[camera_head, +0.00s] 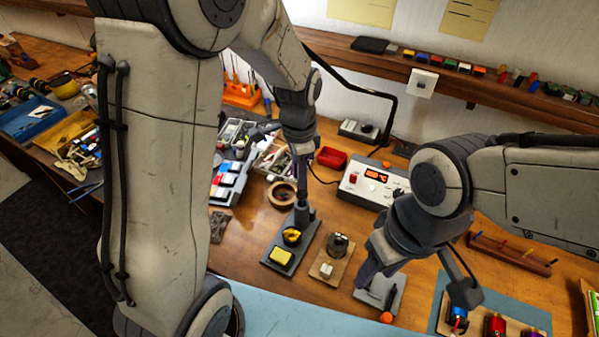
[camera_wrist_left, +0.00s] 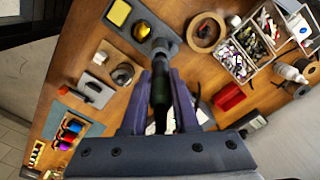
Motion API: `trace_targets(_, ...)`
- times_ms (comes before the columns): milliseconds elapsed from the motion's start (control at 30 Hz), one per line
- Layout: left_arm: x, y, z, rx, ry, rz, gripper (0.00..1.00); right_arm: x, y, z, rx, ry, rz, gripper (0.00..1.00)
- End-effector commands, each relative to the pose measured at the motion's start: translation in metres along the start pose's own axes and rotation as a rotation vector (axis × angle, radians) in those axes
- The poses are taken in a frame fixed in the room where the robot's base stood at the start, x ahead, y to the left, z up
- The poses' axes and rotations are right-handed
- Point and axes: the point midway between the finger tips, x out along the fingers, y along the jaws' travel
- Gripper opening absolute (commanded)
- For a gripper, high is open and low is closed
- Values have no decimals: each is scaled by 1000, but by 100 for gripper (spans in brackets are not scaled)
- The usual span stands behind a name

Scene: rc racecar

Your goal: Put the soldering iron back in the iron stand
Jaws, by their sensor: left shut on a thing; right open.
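My left gripper (camera_head: 301,165) is shut on the soldering iron, whose dark handle (camera_wrist_left: 160,88) shows between its fingers in the left wrist view. The iron stand (camera_head: 277,270) is a dark tray with a yellow sponge, a round brass cleaner and a grey holder (camera_head: 303,214) at its far end. The stand also shows in the left wrist view (camera_wrist_left: 134,38). The held iron is lined up with the holder, close to it. How far its tip is inside is hidden. My right gripper (camera_head: 416,283) is open and empty above the right part of the bench.
The soldering station (camera_head: 371,185) with a lit display stands behind and right of the stand. A small board (camera_head: 330,262) with parts lies right of the stand. A tape roll (camera_head: 282,194) and parts trays lie behind left. A blue mat (camera_head: 503,309) holds colored motors.

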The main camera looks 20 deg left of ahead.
Motion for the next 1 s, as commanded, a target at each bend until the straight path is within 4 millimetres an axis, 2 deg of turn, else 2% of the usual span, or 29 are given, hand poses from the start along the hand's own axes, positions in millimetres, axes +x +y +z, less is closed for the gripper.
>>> trace_targets(1000,32,0,0,0,0,0,0,23,2,1,1,0,0,50)
